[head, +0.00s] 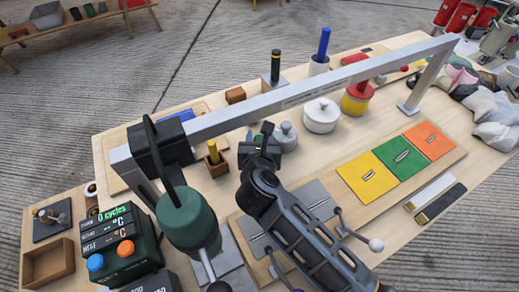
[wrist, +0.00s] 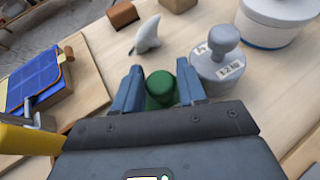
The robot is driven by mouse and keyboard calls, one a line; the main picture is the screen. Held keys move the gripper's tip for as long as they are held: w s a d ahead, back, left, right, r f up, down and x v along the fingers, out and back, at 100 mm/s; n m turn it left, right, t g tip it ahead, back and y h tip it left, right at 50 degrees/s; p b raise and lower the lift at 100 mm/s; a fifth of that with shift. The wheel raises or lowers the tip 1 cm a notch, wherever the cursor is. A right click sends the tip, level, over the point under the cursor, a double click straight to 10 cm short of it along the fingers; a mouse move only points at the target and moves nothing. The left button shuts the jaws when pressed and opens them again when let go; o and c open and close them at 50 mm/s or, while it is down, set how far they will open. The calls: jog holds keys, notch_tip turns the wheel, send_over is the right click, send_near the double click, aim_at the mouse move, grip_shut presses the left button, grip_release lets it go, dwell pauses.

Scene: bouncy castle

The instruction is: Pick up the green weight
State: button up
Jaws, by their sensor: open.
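The green weight (wrist: 160,87) shows its rounded knob between my gripper's two fingers in the wrist view. Its lower body is hidden behind the gripper. In the head view only a small bit of green (head: 258,138) shows beside the fingers. My gripper (wrist: 160,90) is open, with one blue-grey finger on each side of the knob; I cannot tell whether either finger touches it. In the head view my gripper (head: 263,142) is over the middle of the table, left of a grey weight.
The grey knobbed weight (wrist: 217,65) stands close to the right finger. A white lidded pot (head: 321,115) is farther right. A grey metal bar (head: 300,92) spans above the table. A large green hanging cylinder (head: 188,222) is at front left. A wooden block (wrist: 122,14) lies behind.

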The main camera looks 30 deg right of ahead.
jog(key=shift+c, duration=0.5)
grip_shut()
jog(key=shift+r, duration=0.2)
